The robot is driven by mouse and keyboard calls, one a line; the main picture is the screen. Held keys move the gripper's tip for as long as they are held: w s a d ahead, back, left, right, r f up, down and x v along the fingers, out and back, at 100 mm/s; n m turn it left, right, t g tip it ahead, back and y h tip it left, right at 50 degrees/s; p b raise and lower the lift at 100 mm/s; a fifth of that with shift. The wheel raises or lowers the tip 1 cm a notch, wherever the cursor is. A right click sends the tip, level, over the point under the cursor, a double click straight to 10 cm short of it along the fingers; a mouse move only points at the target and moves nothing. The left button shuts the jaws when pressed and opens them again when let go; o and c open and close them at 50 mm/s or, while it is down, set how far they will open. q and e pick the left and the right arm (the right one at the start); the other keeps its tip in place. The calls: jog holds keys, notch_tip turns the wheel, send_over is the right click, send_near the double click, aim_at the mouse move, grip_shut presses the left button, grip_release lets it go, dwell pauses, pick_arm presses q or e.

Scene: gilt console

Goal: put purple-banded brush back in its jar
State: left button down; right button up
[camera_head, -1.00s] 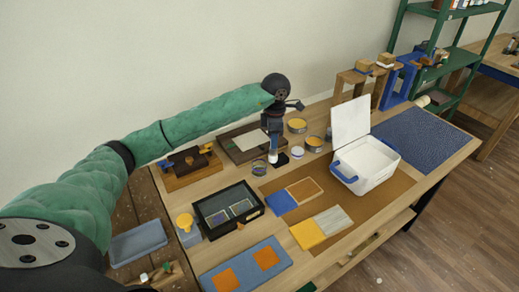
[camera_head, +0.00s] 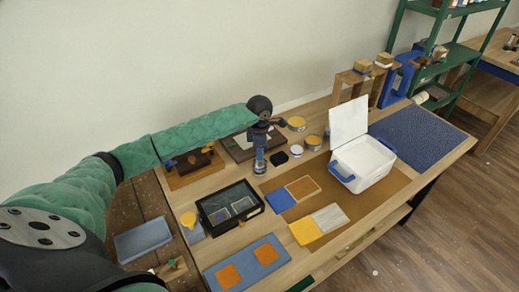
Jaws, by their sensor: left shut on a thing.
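My left gripper (camera_head: 260,147) points down over the workbench, shut on the slim brush, which is mostly hidden by the fingers. The brush's purple band is too small to make out. The small glass jar (camera_head: 259,169) stands upright directly below the gripper, and the brush's lower end meets its mouth in this view. I cannot tell how deep the brush is inside or whether it touches the rim. My right gripper is not in view.
A black pad (camera_head: 281,158), a white pot (camera_head: 296,151) and yellow paint tins (camera_head: 314,142) stand close to the right of the jar. A black tray (camera_head: 229,207) lies in front. A white box (camera_head: 362,164) with a raised lid stands further right.

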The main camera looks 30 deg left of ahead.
pick_arm(q)
jog(key=shift+f, duration=0.1)
jog(key=shift+f, duration=0.1)
jog(key=c, duration=1.3)
grip_release()
jog(key=shift+o, duration=0.2)
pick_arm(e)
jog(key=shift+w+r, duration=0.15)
